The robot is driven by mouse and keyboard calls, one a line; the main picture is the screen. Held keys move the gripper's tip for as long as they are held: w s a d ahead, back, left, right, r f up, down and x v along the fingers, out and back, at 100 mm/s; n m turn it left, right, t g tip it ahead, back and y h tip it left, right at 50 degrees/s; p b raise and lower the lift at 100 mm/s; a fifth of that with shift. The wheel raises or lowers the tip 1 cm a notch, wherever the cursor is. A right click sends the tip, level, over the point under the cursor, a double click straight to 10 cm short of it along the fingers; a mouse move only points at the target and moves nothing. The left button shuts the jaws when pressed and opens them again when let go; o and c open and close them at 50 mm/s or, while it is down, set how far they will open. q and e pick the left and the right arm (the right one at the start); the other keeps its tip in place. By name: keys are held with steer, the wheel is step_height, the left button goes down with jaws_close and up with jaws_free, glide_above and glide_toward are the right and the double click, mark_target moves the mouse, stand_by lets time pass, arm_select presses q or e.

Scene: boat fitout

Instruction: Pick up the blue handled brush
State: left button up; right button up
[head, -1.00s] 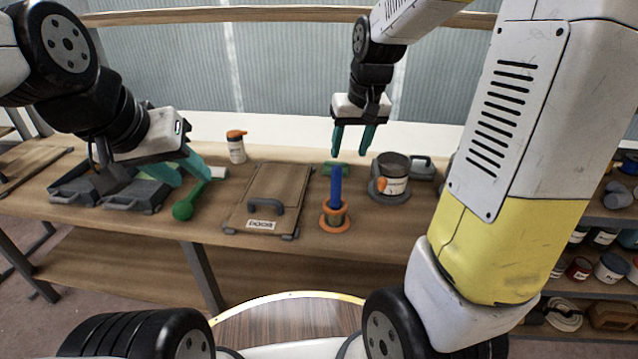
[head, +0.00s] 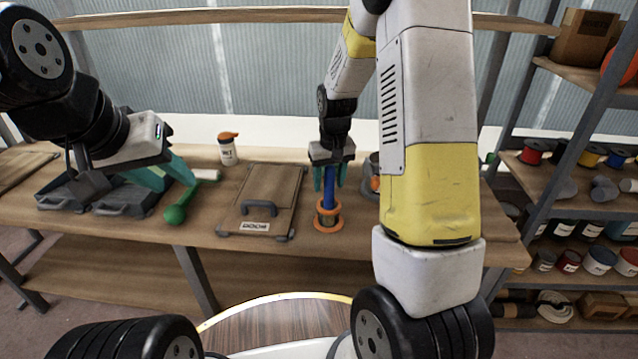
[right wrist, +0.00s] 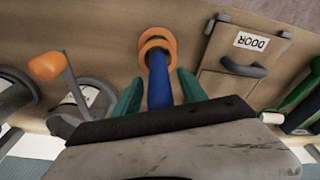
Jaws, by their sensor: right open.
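The blue handled brush (head: 329,190) stands upright in an orange-ringed holder (head: 328,224) on the bench. Its blue handle also shows in the right wrist view (right wrist: 158,85). My right gripper (head: 330,178) is open and above the holder, with its teal fingers on either side of the handle. In the right wrist view the handle lies between the two fingers (right wrist: 160,92), with gaps visible. The brush's lower end is hidden in the holder. My left gripper (head: 168,175) is low over the bench at the left, by a green round-ended tool (head: 177,212); its jaw opening is unclear.
A wooden door panel (head: 272,185) with a grey handle lies left of the holder. A grey container (right wrist: 78,105) stands close on the other side, partly behind my right arm in the head view. An orange-capped bottle (head: 228,152) stands further back. Shelves (head: 575,205) are at the right.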

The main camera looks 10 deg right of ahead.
steer(key=shift+f, duration=0.15)
steer(key=c, duration=1.1)
